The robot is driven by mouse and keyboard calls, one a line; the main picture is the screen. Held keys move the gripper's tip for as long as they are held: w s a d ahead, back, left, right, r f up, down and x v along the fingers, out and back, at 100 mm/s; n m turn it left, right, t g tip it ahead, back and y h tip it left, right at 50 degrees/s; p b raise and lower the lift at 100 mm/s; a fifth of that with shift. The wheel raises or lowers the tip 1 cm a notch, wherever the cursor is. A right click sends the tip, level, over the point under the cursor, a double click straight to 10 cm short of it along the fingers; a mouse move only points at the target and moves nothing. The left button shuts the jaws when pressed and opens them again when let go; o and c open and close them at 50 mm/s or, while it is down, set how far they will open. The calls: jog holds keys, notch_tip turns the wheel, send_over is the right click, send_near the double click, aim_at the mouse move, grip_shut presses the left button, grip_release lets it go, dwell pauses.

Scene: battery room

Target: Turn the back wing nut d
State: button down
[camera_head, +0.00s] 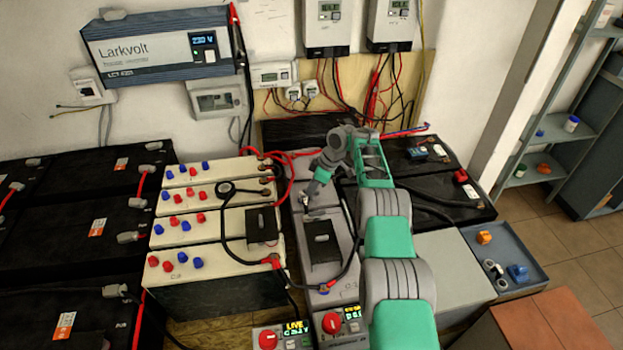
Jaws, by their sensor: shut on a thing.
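My gripper (306,203) is at the end of my green and grey arm, pointing down and to the left. It is over the grey batteries (322,290) in the middle, behind a black box on their top. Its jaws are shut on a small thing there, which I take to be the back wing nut. The nut is too small and too hidden by the fingers to make out its wings or how it is turned.
White-topped batteries (188,232) with red and blue caps stand to the left. The black box (322,240) and a looping black cable lie close to my gripper. Red cables run behind it. A blue-grey tray (530,276) with small parts is at the right.

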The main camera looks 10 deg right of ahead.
jog(key=shift+r, duration=0.1)
dwell(0.3)
jog(key=c, duration=1.8)
grip_release()
jog(key=shift+o, duration=0.2)
jog(key=p+v, duration=0.1)
jog(key=v, duration=0.6)
jog(key=shift+d+r, duration=0.2)
jog(key=shift+r, duration=0.1)
